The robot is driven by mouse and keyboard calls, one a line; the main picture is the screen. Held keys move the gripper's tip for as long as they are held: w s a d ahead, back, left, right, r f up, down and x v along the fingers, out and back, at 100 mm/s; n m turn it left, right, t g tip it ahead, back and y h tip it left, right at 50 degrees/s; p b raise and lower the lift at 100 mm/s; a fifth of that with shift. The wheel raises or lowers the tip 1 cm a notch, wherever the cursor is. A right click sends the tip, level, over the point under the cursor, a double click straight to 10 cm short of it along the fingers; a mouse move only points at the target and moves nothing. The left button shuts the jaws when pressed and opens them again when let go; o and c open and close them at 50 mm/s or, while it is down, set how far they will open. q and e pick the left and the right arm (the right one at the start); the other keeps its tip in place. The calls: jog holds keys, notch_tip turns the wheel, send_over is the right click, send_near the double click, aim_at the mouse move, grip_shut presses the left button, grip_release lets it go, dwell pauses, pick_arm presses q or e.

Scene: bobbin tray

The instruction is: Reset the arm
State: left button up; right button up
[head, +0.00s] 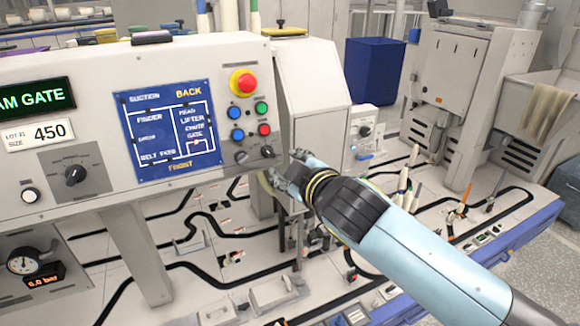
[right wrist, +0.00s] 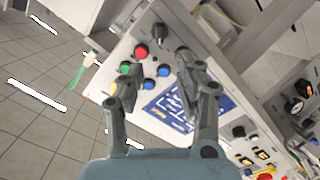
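My right arm, pale blue with a black wrist, reaches in from the lower right in the head view. Its right gripper (head: 283,178) is beside the lower right corner of the control panel (head: 110,95), near the dark knobs (head: 254,153). I cannot tell in that view whether it touches the panel. In the right wrist view the fingers of the right gripper (right wrist: 156,82) stand apart with nothing between them. My left gripper is not in view.
Below lies a white bench top with black tracks (head: 200,260) and small fixtures. A blue bin (head: 374,70) and a grey machine (head: 465,85) stand behind.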

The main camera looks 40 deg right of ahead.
jog(key=shift+f, duration=0.1)
dwell(0.4)
jog(key=s+f+g+y+b, duration=0.15)
jog(key=s+f+b, duration=0.35)
jog(key=f, duration=1)
jog(key=s+f+m+g+b, duration=0.1)
jog(key=s+f+g+b, duration=0.35)
jog(key=f, duration=0.95)
jog(key=s+f+b, duration=0.2)
jog(key=f+b, duration=0.5)
jog(key=f, duration=0.8)
jog(key=s+a+f+m+g+y+b, duration=0.15)
jog(key=s+f+g+b, duration=0.45)
jog(key=s+f, duration=1.4)
jog(key=s+f+m, duration=0.1)
jog(key=s+f, duration=0.2)
jog(key=s, duration=0.3)
jog(key=s+f+m+g+b, duration=0.1)
jog(key=s+f+m, duration=0.1)
jog(key=s+f, duration=0.2)
jog(key=s, duration=0.3)
jog(key=shift+s+a+b, duration=0.2)
jog(key=shift+b, duration=0.1)
